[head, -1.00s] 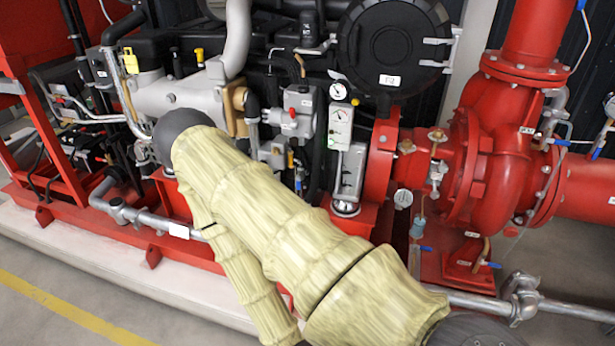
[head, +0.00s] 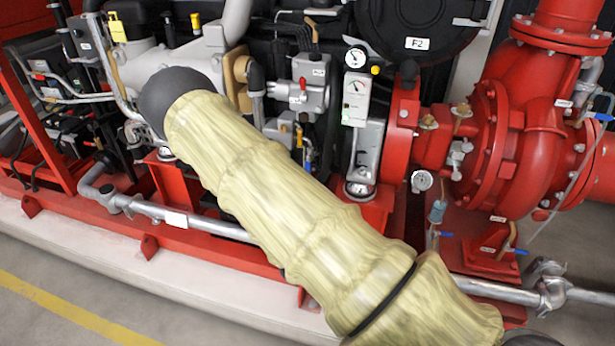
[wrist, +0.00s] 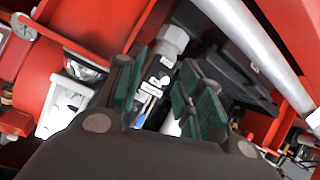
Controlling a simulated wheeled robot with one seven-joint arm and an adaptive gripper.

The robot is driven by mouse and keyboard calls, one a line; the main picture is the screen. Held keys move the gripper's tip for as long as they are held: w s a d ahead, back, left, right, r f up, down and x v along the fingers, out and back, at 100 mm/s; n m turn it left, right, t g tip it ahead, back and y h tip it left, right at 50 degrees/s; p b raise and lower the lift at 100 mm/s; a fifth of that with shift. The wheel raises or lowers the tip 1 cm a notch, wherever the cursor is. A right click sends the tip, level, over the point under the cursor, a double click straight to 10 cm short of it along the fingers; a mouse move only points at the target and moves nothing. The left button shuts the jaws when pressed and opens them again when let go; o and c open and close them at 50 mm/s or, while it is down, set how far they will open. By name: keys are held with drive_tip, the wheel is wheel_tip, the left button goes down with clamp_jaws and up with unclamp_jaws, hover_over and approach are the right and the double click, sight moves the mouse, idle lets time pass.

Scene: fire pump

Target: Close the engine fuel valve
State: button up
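In the wrist view my gripper (wrist: 163,78) is open, its two green-padded fingers spread apart. Between and beyond them is a narrow fitting with a pale hex nut (wrist: 173,42), small labels (wrist: 155,82) and a blue valve handle (wrist: 147,104). The fingers show no clear contact with it, and part of the handle is hidden. I cannot read which valve this is. In the head view my arm covers the gripper.
A red frame rail (head: 225,255) and grey pipe (head: 215,225) run low along the engine. The red pump (head: 505,150) stands at right, with blue-handled valves (head: 515,250) near its base. A gauge panel (head: 356,100) is at centre. Bare floor (head: 60,290) lies at lower left.

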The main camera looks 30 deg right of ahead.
drive_tip(key=w+d+r+m+t+h+b, duration=0.25)
drive_tip(key=w+r+m+h, duration=0.2)
drive_tip(key=w+r, duration=0.75)
drive_tip(key=x, duration=1)
drive_tip(key=shift+w+r+t, duration=0.3)
drive_tip(key=shift+r+t, duration=0.05)
drive_tip(key=shift+r, duration=0.15)
drive_tip(key=shift+n+h, duration=0.25)
clamp_jaws()
